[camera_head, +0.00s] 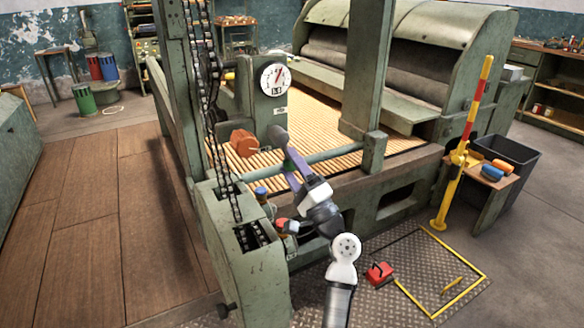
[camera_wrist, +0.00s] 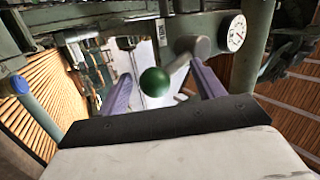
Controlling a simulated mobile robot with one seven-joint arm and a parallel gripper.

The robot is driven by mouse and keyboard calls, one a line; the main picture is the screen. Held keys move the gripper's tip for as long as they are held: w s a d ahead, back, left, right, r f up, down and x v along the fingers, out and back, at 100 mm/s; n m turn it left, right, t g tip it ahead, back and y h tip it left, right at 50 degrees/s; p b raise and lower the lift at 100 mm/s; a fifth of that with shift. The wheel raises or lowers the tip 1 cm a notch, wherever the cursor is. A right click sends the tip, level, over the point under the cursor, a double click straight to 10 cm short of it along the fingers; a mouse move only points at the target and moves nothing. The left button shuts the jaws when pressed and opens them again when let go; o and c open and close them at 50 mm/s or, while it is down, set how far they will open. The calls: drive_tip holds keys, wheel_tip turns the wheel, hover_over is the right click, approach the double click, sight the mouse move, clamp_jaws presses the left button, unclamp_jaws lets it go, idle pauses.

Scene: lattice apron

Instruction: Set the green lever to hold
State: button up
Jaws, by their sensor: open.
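The green lever shows in the wrist view as a round green knob (camera_wrist: 154,82) on a short metal rod. The rod runs up and right to a grey cylindrical hub (camera_wrist: 191,46). My gripper (camera_wrist: 160,71) is open, with its two purple fingers on either side of the knob in that view. I cannot tell whether the knob lies fully between the fingers or just beyond them. In the head view my gripper (camera_head: 290,158) is just below the grey hub (camera_head: 278,136), and the green knob is hidden. No hold marking is readable.
A round dial (camera_head: 275,79) stands on the green post behind. An orange block (camera_head: 243,142) sits on the wooden slats (camera_head: 315,118). A red box (camera_head: 379,273) lies on the floor plate.

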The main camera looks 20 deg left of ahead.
drive_tip(key=b+v, duration=0.4)
drive_tip(key=v, duration=0.9)
drive_tip(key=shift+s+d, duration=0.2)
drive_tip(key=shift+d, duration=0.15)
drive_tip(key=shift+f, duration=0.15)
